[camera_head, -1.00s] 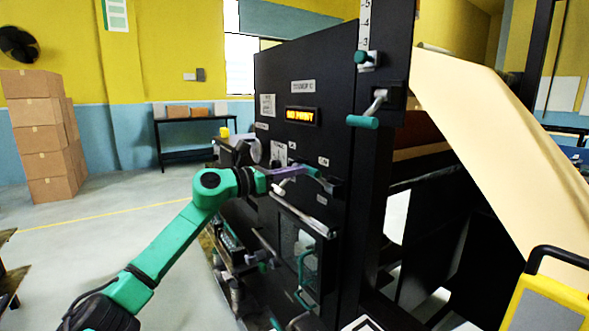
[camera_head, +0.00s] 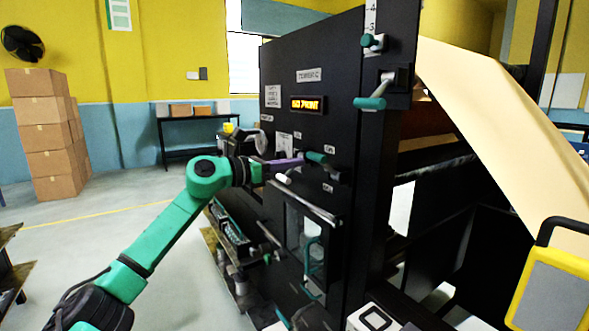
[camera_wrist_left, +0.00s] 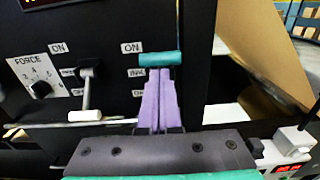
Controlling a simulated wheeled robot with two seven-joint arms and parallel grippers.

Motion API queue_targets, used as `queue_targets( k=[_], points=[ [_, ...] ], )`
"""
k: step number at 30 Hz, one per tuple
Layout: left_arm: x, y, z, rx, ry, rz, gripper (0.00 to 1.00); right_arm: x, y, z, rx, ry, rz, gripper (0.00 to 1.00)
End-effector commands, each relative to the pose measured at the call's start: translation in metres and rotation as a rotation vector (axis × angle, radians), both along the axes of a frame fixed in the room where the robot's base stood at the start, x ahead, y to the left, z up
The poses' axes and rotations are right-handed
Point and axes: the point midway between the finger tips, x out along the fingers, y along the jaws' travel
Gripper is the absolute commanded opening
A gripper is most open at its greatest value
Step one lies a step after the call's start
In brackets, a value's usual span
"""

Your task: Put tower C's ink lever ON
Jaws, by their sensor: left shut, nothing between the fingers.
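Tower C (camera_head: 350,60) is the tall black machine panel with a sign near its top. A lever with a teal handle (camera_wrist_left: 160,59) sticks out from it. An ON label (camera_wrist_left: 131,47) is at its upper left, and the label below is partly unreadable. The handle also shows in the head view (camera_head: 317,157). My left gripper (camera_wrist_left: 160,72) has purple fingers, shut and empty. Their tips are right at the handle's underside; whether they touch is unclear. The fingers hide the lever's arm and what lies below. It also shows in the head view (camera_head: 301,160).
Left of it, a white-handled lever (camera_wrist_left: 86,115) hangs down under its own ON label, beside a FORCE dial (camera_wrist_left: 40,88). A horizontal bar (camera_head: 306,205) runs below the levers. Another teal-handled crank (camera_head: 370,103) is higher up. Open floor lies left.

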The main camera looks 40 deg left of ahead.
Motion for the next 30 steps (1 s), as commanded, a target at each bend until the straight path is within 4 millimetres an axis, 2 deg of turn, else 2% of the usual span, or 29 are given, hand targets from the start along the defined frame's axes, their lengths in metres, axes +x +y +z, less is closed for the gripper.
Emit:
queue_targets(
  k=[1, 3, 6, 10, 14, 30],
  points=[
    [-0.007, 0.005, 0.021, 0.003, -0.014, 0.007, 0.0, -0.002, 0.0, 0.002, 0.0, 0.002, 0.0, 0.5],
    [-0.014, 0.008, 0.039, 0.003, -0.015, 0.008, 0.0, -0.001, 0.0, 0.004, 0.001, 0.002, 0.0, 0.5],
    [-0.023, 0.011, 0.062, -0.001, -0.016, 0.007, 0.0, 0.0, 0.001, 0.009, 0.001, 0.0, 0.0, 0.5],
    [-0.031, 0.015, 0.08, -0.002, -0.015, 0.007, 0.0, 0.004, 0.001, 0.013, 0.001, -0.007, 0.0, 0.5],
    [-0.034, 0.016, 0.086, -0.002, -0.014, 0.007, 0.0, 0.006, 0.002, 0.014, 0.002, -0.011, -0.001, 0.5],
    [-0.033, 0.015, 0.085, -0.008, -0.016, 0.005, 0.0, 0.004, 0.006, 0.013, 0.009, -0.007, -0.003, 0.5]
  ],
)
